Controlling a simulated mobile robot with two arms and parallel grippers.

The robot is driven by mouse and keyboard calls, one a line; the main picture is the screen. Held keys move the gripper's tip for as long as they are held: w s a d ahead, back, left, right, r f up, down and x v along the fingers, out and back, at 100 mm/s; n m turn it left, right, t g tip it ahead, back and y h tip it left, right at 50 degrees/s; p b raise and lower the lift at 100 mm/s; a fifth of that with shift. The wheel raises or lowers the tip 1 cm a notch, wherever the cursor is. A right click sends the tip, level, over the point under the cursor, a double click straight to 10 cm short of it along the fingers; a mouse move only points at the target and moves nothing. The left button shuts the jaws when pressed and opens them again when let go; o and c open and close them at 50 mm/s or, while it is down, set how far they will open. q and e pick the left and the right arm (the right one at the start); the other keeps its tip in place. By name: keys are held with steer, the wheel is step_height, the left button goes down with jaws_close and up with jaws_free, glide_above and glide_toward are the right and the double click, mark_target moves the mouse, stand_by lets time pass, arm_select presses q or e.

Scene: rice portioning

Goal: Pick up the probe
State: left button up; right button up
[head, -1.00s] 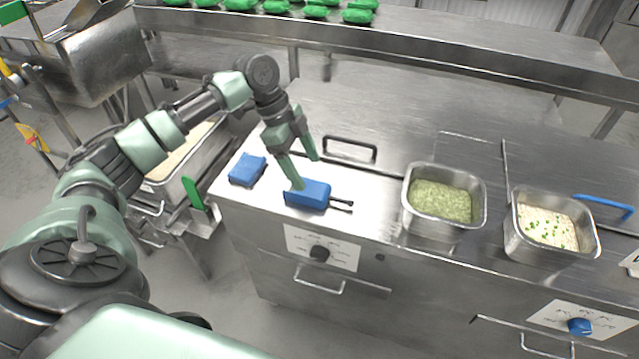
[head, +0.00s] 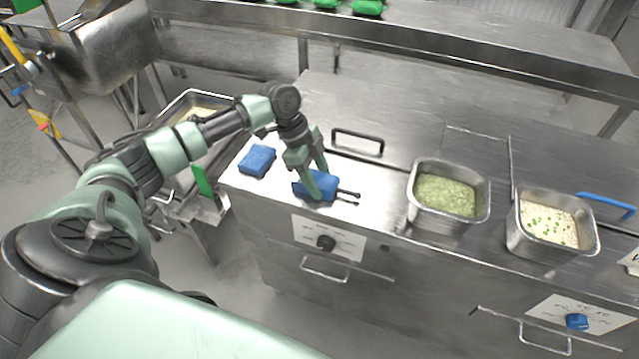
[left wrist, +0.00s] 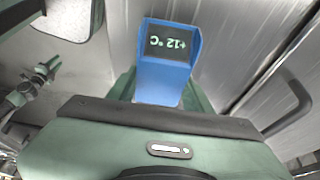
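The probe (head: 327,181) is a blue block with two thin dark prongs pointing right, on the metal counter near its front edge. In the left wrist view the probe (left wrist: 168,75) shows a dark display reading +12 °C. My left gripper (head: 318,183) points down at it, one finger in front of the blue body and the other behind. In the left wrist view the green fingers flank the body, and the palm hides its lower part. Whether the fingers press on it cannot be told.
A blue folded cloth or pad (head: 257,160) lies left of the probe. A black handle (head: 358,137) stands behind it. To the right are a metal pan of green food (head: 413,211) and a pan of pale rice-like food with green bits (head: 516,236).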

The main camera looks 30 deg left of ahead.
arm_select(q)
steer(key=shift+c, duration=1.2)
steer(key=shift+r, duration=0.1)
steer(key=shift+r, duration=0.15)
step_height(320, 180, up, 19)
steer(key=b, duration=0.2)
step_height(320, 180, up, 7)
steer(key=p, duration=0.8)
glide_above(320, 180)
steer(key=shift+f, duration=0.25)
